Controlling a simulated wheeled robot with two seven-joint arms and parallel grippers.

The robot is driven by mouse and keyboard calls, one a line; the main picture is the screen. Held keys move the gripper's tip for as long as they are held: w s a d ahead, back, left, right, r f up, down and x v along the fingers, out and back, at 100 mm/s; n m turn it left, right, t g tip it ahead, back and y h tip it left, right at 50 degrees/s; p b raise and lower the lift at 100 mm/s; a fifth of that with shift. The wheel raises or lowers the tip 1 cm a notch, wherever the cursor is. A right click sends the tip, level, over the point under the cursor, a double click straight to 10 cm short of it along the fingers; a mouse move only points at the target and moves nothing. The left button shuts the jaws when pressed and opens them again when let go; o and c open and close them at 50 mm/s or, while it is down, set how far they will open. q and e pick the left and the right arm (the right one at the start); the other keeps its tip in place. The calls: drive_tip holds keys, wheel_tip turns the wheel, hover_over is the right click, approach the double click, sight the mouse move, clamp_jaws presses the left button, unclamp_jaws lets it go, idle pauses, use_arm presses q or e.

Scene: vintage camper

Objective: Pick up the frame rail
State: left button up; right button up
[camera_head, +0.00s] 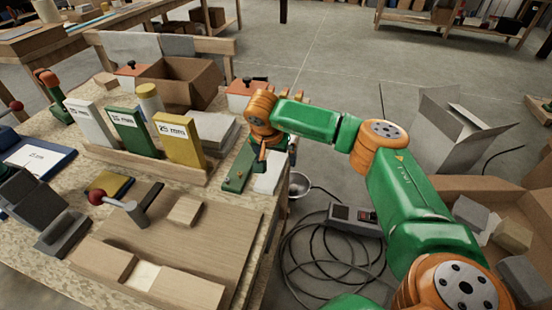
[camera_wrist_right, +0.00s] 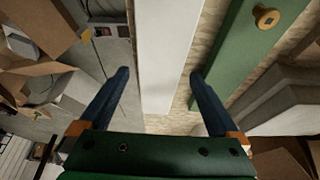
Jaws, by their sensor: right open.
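A long white bar (camera_head: 269,174), which looks like the frame rail, lies flat at the bench's right edge. It also shows in the right wrist view (camera_wrist_right: 167,45), running between the fingers and apart from both. Beside it lies a green bar (camera_head: 239,165); in the wrist view this bar (camera_wrist_right: 238,50) carries a brass knob. My right gripper (camera_wrist_right: 157,78) is open and empty over the near end of the white bar. In the head view my right gripper (camera_head: 276,157) partly hides the bars' far parts. My left gripper is not in view.
A wooden rack (camera_head: 145,162) holds white, green and yellow labelled blocks left of the bars. A wooden board (camera_head: 215,225) lies in front. A cardboard box (camera_head: 180,82) stands behind. A control box (camera_head: 354,219) and coiled cable lie on the floor right of the bench.

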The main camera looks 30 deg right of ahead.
drive_tip(key=shift+s+r, duration=0.1)
drive_tip(key=shift+s, duration=0.1)
drive_tip(key=c, duration=1.5)
drive_tip(key=shift+w, duration=0.1)
drive_tip(key=shift+c, duration=0.2)
drive_tip(key=shift+r, duration=0.1)
